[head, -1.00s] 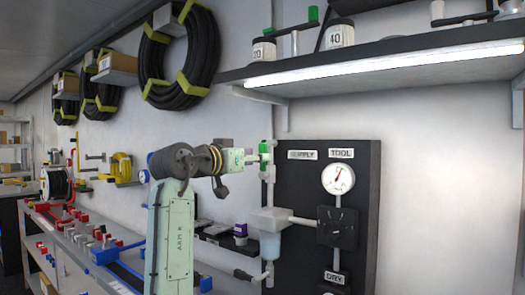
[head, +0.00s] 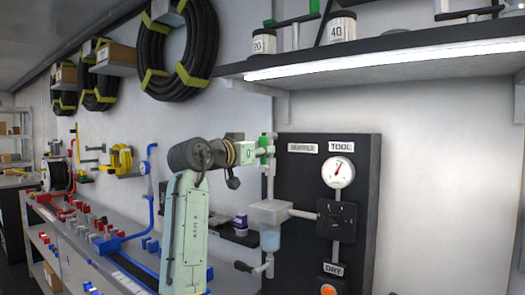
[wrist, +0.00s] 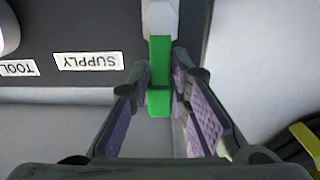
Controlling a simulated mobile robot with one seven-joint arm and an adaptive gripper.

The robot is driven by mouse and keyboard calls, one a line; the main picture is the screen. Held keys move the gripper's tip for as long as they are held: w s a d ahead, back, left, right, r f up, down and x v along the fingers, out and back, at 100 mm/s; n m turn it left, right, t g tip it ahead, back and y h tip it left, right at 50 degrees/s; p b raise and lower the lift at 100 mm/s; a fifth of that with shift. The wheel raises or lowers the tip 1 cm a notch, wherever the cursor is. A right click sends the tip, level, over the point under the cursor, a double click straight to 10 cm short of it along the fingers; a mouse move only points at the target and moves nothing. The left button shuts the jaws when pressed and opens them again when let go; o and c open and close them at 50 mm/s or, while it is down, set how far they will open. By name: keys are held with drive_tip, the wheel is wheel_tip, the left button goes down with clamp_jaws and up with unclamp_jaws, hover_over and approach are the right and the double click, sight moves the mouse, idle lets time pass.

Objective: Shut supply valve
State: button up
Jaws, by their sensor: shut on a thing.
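The green supply valve handle (head: 266,145) is at the top left of the dark panel (head: 360,210), above a white pipe that runs down to the filter bowl (head: 270,238). The SUPPLY label (head: 302,148) is to its right. In the wrist view, where the labels appear upside down, the green handle (wrist: 160,72) stands below a white fitting (wrist: 160,18). My gripper (wrist: 164,78) is shut on the handle, with one purple-padded finger on each side. In the head view my gripper (head: 257,152) reaches the handle from the left, and its fingertips are hard to make out.
A pressure gauge (head: 338,172) and a dark knob block (head: 337,221) are on the panel. A lit shelf (head: 390,65) with jars overhangs it. Black hose coils (head: 180,50) hang on the wall. A bench (head: 100,250) with red and blue fittings runs along the left.

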clamp_jaws()
drive_tip(key=shift+s, duration=0.1)
idle(0.4)
